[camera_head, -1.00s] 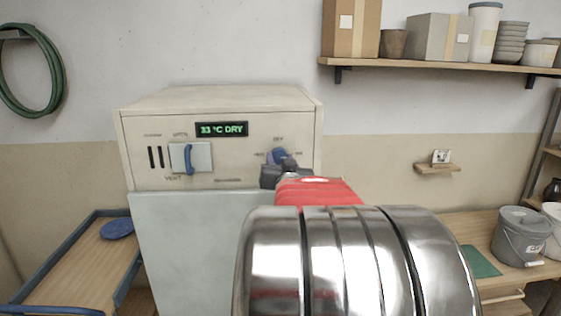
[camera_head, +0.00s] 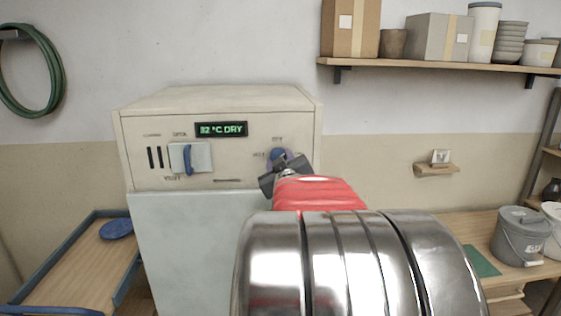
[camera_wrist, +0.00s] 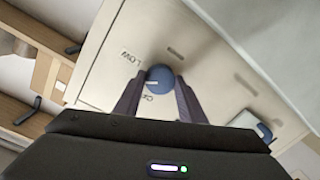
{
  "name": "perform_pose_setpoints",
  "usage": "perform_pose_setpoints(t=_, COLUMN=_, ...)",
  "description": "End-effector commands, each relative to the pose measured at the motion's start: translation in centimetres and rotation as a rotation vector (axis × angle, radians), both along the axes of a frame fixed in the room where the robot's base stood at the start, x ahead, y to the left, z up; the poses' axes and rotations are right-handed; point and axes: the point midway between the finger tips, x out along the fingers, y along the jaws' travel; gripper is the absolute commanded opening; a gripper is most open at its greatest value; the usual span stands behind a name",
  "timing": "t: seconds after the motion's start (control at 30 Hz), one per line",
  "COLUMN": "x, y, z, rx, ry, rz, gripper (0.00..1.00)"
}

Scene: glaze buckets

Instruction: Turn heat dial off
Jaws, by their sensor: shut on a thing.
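The heat dial (camera_head: 278,155) is a round blue knob on the upper right of the cream control panel (camera_head: 235,178). In the wrist view the dial (camera_wrist: 159,76) has a small pale mark on its near left side, between the "LOW" label and a partly hidden "OF..." label. My gripper (camera_head: 285,170) is at the dial in the head view and covers its lower part. In the wrist view my gripper (camera_wrist: 159,84) has one dark finger on each side of the dial and is shut on it.
A green display (camera_head: 221,129) reads about 32 °C DRY. A cart (camera_head: 75,265) with a blue disc (camera_head: 117,229) stands left; a grey bucket (camera_head: 520,240) stands on the right bench.

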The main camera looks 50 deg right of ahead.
Motion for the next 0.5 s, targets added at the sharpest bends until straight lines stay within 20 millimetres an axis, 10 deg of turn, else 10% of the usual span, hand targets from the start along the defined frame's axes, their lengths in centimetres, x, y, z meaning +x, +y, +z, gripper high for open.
perform_pose_setpoints(t=0.5, x=0.26, y=0.31, z=-0.08, rx=-0.312, ry=0.358, rz=0.007, gripper=0.14)
